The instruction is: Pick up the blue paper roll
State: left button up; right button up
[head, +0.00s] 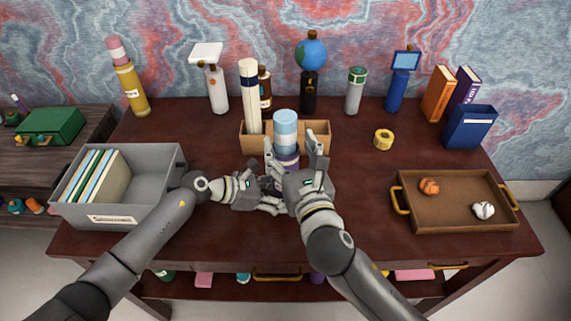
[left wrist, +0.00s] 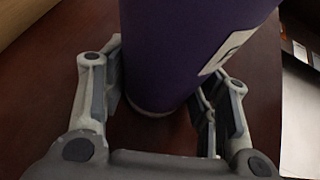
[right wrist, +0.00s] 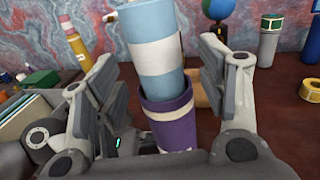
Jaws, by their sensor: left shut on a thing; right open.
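The blue paper roll (head: 285,124), light blue with a white band, stands in a purple cylindrical holder (head: 287,161) at the middle of the desk. In the right wrist view the roll (right wrist: 150,52) rises out of the holder (right wrist: 170,122), leaning slightly. My left gripper (head: 268,190) is shut on the holder's lower part, which fills the left wrist view (left wrist: 185,45). My right gripper (head: 295,150) is open, its fingers on either side of the roll, with a gap visible at the right finger. The roll's lower end is hidden inside the holder.
A wooden box (head: 318,132) with a tall white and navy roll (head: 250,95) stands just behind. A grey file bin (head: 150,190) is at left, a brown tray (head: 455,220) with two crumpled balls at right. A yellow tape roll (head: 383,139) lies nearby.

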jog(key=x, duration=0.3)
jog(key=shift+w+a, duration=0.15)
jog(key=shift+w, duration=0.1)
grip_shut()
dwell(0.3)
notch_tip(320, 180, up, 28)
dwell(0.5)
pick_arm(q)
jog(key=o, duration=0.9)
